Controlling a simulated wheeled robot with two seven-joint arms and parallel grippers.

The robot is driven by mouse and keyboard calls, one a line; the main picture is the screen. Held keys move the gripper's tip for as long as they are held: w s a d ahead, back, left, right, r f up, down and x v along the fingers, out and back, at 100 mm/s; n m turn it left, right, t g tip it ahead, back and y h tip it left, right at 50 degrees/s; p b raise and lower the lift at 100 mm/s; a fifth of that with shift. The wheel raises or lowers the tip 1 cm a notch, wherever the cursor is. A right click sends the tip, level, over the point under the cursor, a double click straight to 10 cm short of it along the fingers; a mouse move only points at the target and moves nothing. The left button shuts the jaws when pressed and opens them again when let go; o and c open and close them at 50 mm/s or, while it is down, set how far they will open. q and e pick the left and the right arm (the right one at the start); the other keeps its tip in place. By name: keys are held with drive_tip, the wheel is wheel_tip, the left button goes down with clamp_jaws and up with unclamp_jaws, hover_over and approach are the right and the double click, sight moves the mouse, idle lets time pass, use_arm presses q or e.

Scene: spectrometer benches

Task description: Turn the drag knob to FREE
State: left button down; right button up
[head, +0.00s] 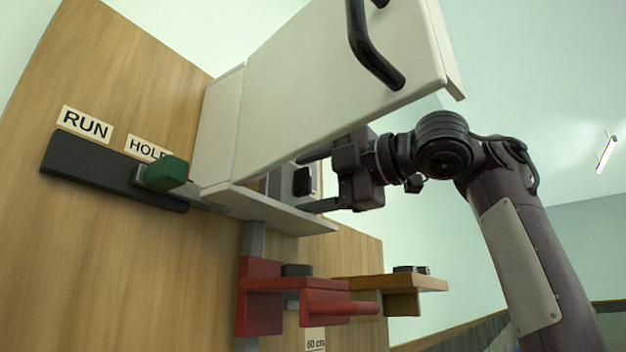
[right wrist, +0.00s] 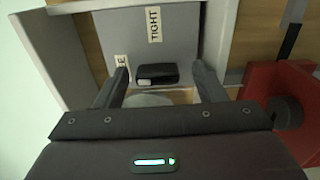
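The drag knob (head: 302,181) is a small black block inside the pale housing, partly framed by my gripper in the head view. In the right wrist view the knob (right wrist: 157,74) lies on a grey panel, below a TIGHT label (right wrist: 154,24) and right of a partly hidden label (right wrist: 121,67) ending in E. My right gripper (head: 300,184) is open at the housing's open side. In the right wrist view its fingers (right wrist: 160,78) stand on either side of the knob, with gaps between. My left gripper is not in view.
The pale housing (head: 222,135) has a raised lid (head: 300,75) with a black handle (head: 368,50) above my right arm. A green handle (head: 166,173) sits on a dark slide near HOLD. A red bracket (head: 260,310) and orange bracket (head: 400,284) stick out below.

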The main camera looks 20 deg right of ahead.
drive_tip(key=shift+s+d+f+b, duration=0.1)
drive_tip(key=shift+s+d+b, duration=0.3)
drive_tip(key=shift+b, duration=0.25)
drive_tip(key=b+v, duration=0.2)
drive_tip(key=v, duration=0.4)
drive_tip(key=shift+s+d+b, duration=0.15)
drive_tip(key=shift+s+b, duration=0.2)
